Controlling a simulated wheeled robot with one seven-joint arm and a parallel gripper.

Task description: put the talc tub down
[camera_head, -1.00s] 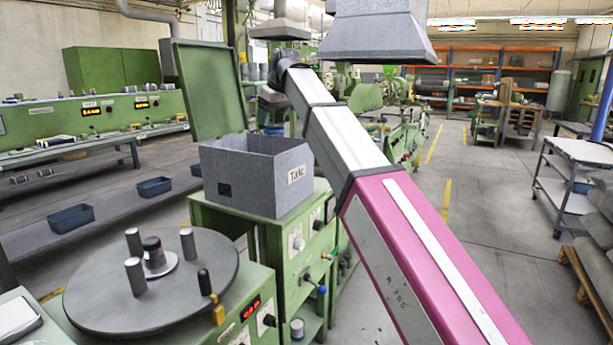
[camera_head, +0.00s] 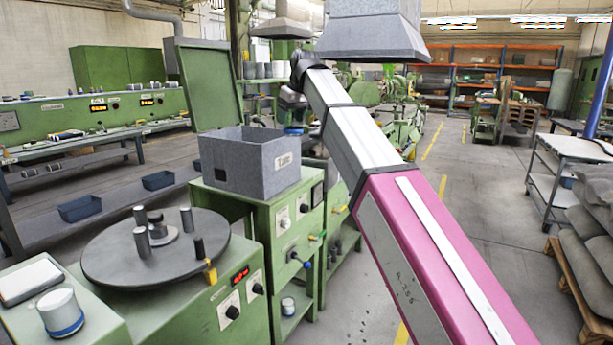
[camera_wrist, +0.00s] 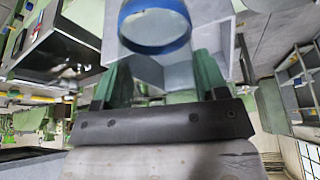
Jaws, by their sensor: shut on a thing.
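The tub with a blue band (camera_wrist: 155,30) sits between my green fingers at the top of the wrist view. My gripper (camera_wrist: 160,75) is shut on it. In the head view, my gripper (camera_head: 292,102) is at the far end of my arm, behind and right of the grey box labelled Talc (camera_head: 277,178). There the tub is mostly hidden; only a bit of blue (camera_head: 296,129) shows below the gripper. I cannot tell whether the tub touches any surface.
The open-topped grey box stands on a green cabinet (camera_head: 255,212). A round grey turntable (camera_head: 110,263) with upright posts is at the left. A similar white tub with a blue base (camera_head: 62,313) stands front left. A pallet of sacks (camera_head: 590,240) is at the right; the aisle floor is clear.

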